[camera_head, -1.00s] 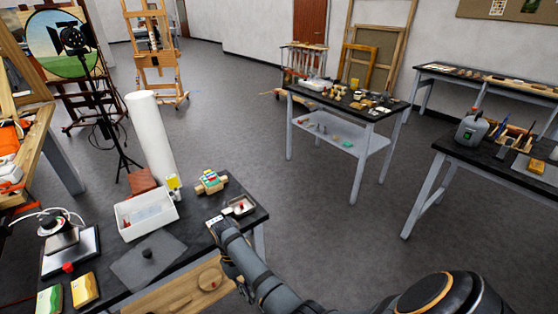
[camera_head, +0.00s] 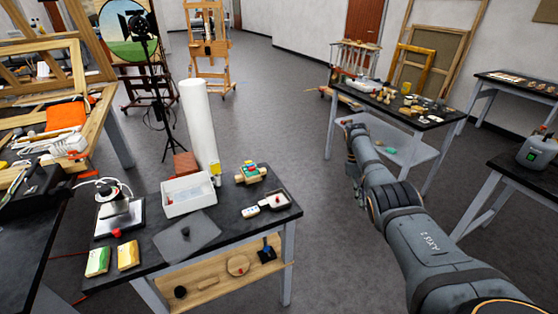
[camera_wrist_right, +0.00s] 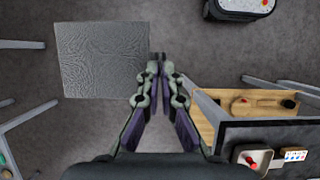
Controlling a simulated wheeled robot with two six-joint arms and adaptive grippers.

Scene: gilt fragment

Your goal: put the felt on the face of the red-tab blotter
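My right gripper (camera_wrist_right: 160,60) has its fingers together, with nothing clear between them. In the head view its end (camera_head: 352,130) is away from the near table (camera_head: 225,243), over the gap before the farther table. A flat dark-grey sheet (camera_head: 203,239) with a dark knob on it lies on the near table; I cannot tell whether it is the felt. A small white tray (camera_head: 290,208) holding something red is on that table's right end, and shows in the wrist view (camera_wrist_right: 240,160). No red-tab blotter can be made out for sure. My left gripper is out of view.
On the near table are a white bin (camera_head: 177,205), a white card (camera_head: 250,212) and yellow and green blocks. Its wooden shelf (camera_head: 210,287) holds dark and round pieces. A farther table (camera_head: 437,123) holds small items. A grey rippled square (camera_wrist_right: 98,60) appears below my gripper.

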